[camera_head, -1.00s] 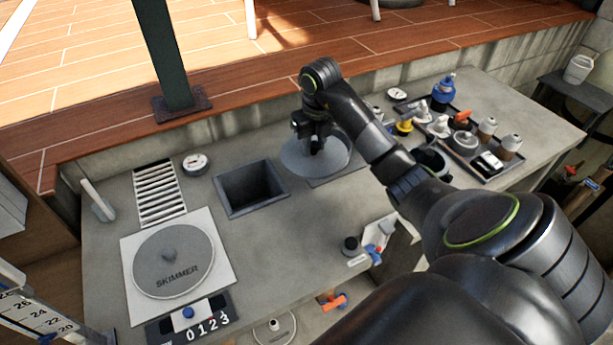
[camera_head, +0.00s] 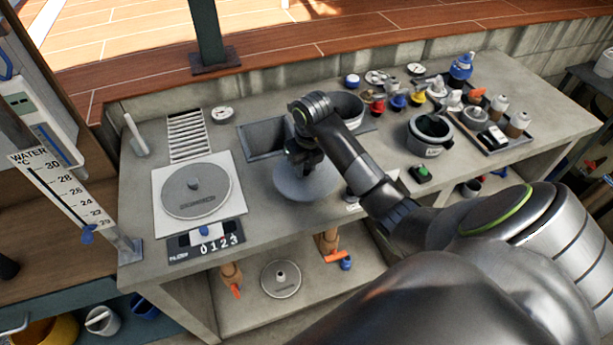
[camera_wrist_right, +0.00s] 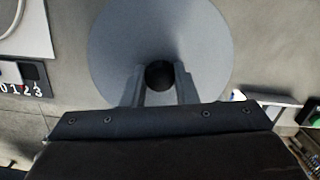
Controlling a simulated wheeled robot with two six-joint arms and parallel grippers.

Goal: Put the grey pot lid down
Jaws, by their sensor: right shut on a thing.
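The grey pot lid (camera_head: 292,184) is a round disc with a dark knob. My right gripper (camera_head: 305,160) is shut on its knob and holds it over the front part of the concrete counter, in front of the square opening. In the right wrist view the lid (camera_wrist_right: 125,40) fills the top middle, with the knob between the two fingers (camera_wrist_right: 160,78). I cannot tell whether the lid touches the counter. My left gripper is not in view.
A skimmer cover (camera_head: 196,190) lies to the left. A grey pot (camera_head: 430,133) and a tray (camera_head: 510,143) of bottles stand to the right. Bare counter (camera_head: 255,205) shows left of the lid.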

